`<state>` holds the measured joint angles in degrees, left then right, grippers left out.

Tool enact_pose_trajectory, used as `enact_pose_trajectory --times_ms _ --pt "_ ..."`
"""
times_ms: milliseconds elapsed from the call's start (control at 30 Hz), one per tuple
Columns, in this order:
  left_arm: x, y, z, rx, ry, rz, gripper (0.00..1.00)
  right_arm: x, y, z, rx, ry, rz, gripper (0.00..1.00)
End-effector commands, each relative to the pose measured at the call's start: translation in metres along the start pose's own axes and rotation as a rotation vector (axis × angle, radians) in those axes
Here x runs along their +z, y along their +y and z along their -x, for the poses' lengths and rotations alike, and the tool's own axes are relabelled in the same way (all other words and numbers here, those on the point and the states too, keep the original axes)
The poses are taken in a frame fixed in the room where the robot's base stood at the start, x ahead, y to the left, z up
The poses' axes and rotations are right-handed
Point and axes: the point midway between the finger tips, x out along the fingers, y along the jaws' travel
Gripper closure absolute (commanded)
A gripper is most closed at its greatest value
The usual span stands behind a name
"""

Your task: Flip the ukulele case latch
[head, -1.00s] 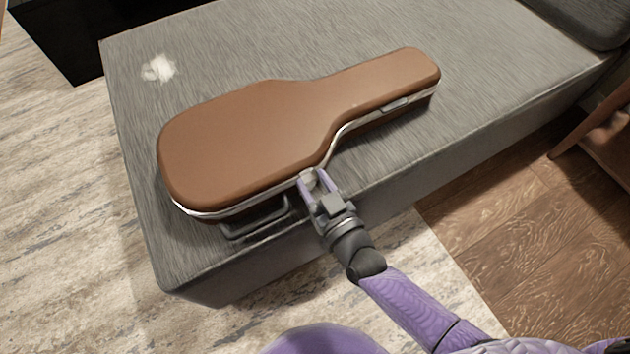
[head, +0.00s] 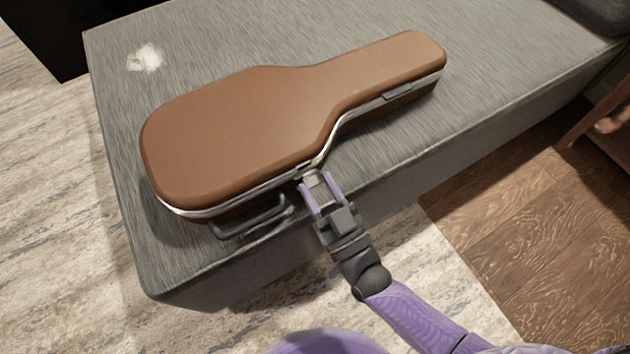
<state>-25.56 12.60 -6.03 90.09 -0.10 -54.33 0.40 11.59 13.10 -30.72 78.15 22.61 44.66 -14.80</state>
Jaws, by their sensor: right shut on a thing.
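The brown ukulele case (head: 250,125) lies flat and closed on the grey couch, its neck toward the upper right. A silver band runs around its side. One latch (head: 398,92) shows on the near side of the neck. Another latch (head: 306,172) is at the near side of the waist, partly covered by my right gripper. My right gripper (head: 317,184) is at this waist latch, its purple fingers shut on it; the contact itself is partly hidden. My left gripper is not in view.
The case's dark handle (head: 252,217) sticks out on the near side, left of my right gripper. The grey couch (head: 480,50) has free room behind and right of the case. A white patch (head: 145,58) lies at its far left. A brown wooden piece (head: 600,120) stands at the right.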

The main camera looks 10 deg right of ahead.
Motion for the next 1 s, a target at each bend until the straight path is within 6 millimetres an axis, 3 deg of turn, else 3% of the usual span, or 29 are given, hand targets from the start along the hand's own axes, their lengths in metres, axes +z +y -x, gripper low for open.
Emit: enact_pose_trajectory --times_ms 100,300,633,1000 --pt "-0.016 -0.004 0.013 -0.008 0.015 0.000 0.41 0.008 0.000 0.008 0.000 0.068 0.000 1.00" --pt "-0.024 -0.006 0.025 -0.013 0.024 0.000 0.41 0.010 -0.001 0.015 -0.001 0.196 0.000 1.00" --pt "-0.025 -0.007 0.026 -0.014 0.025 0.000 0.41 0.014 -0.001 0.022 -0.002 0.316 0.000 1.00" --pt "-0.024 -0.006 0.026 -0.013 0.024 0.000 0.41 0.015 -0.001 0.024 -0.002 0.338 -0.001 1.00"
